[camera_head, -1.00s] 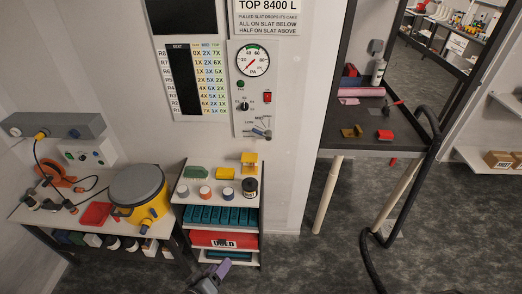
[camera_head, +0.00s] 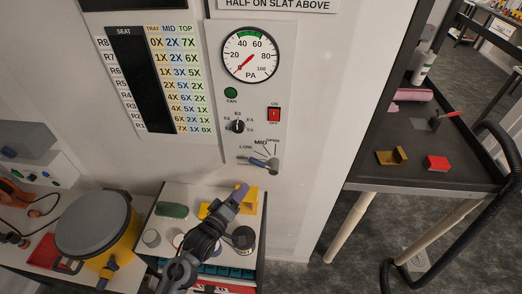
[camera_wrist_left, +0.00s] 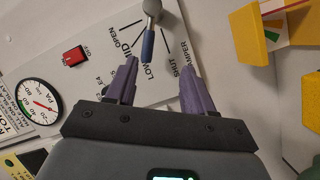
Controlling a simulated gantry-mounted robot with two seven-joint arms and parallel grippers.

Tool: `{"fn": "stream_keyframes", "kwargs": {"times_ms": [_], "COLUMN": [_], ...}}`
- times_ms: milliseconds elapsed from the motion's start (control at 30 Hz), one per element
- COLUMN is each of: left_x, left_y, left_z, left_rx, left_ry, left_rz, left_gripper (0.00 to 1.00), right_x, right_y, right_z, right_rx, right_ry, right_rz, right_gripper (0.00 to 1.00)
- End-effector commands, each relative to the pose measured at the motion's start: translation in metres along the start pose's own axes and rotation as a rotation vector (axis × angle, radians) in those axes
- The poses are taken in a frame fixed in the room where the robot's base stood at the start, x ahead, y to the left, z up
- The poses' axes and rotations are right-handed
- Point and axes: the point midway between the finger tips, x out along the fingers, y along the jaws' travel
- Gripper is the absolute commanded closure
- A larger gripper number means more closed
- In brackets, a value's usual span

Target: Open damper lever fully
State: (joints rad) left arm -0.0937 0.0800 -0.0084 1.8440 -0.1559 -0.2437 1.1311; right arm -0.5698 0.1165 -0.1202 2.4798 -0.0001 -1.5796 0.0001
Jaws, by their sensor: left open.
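The damper lever (camera_head: 258,162) is on the wall panel below the gauge, with a blue handle and a grey pivot end. Its handle points left in the head view, near the LOW mark. In the left wrist view the lever (camera_wrist_left: 147,46) hangs from its pivot toward the LOW label, with OPEN and MID to its left and SHUT to its right. My left gripper (camera_head: 241,190) is open and empty, just below the lever and apart from it. In the wrist view its purple fingers (camera_wrist_left: 158,55) frame the handle tip from a distance. My right gripper is not in view.
The gauge (camera_head: 250,54), rotary knob (camera_head: 238,126) and red switch (camera_head: 274,115) sit above the lever. Below stands a shelf with a green block (camera_head: 172,211), jars and a yellow holder (camera_head: 247,204). A yellow drum (camera_head: 96,228) is at left, a dark bench (camera_head: 440,176) at right.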

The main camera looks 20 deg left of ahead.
Motion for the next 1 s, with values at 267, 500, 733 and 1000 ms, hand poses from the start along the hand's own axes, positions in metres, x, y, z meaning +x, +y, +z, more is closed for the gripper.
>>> {"fn": "stream_keyframes", "kwargs": {"times_ms": [267,500,733,1000], "left_x": [0.021,0.043,0.08,0.117], "left_y": [0.009,0.017,0.019,0.02], "left_z": [-0.011,-0.016,-0.018,-0.019], "left_rx": [0.008,0.01,0.01,0.01], "left_ry": [0.04,0.047,0.047,0.046], "left_rz": [0.056,0.067,0.066,0.065], "left_gripper": [0.47,0.47,0.47,0.47], "right_x": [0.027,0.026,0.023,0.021], "right_y": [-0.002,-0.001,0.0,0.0], "right_z": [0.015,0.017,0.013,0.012], "right_rx": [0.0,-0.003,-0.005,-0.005], "right_ry": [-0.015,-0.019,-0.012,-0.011], "right_rz": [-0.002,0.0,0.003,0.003], "right_gripper": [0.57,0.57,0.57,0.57]}}
